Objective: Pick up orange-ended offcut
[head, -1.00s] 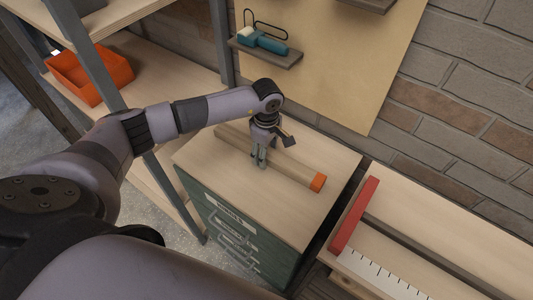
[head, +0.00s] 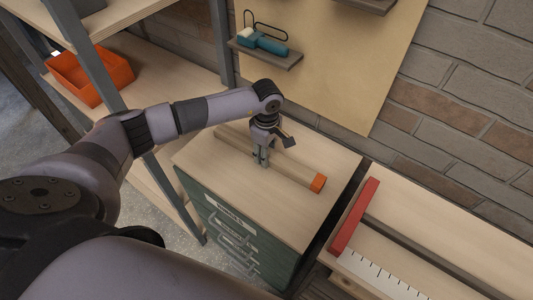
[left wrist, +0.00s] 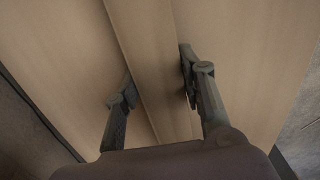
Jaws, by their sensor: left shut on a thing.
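The orange-ended offcut (head: 296,173) is a long pale wooden piece with an orange end at its right. It lies on the wooden top of a green drawer cabinet (head: 320,212). My left gripper (head: 261,162) points down over the offcut and is shut on it near its middle. In the left wrist view the offcut (left wrist: 155,60) runs between the two fingers of my left gripper (left wrist: 158,92), with one finger on each side. Part of the offcut is hidden behind the gripper in the head view. My right gripper is not in view.
A brick wall with a board and small shelf (head: 268,54) stands behind the cabinet. A bench (head: 445,240) with a red bar (head: 355,217) and a ruled white strip is at the right. Shelving with an orange bin (head: 90,75) is at the left.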

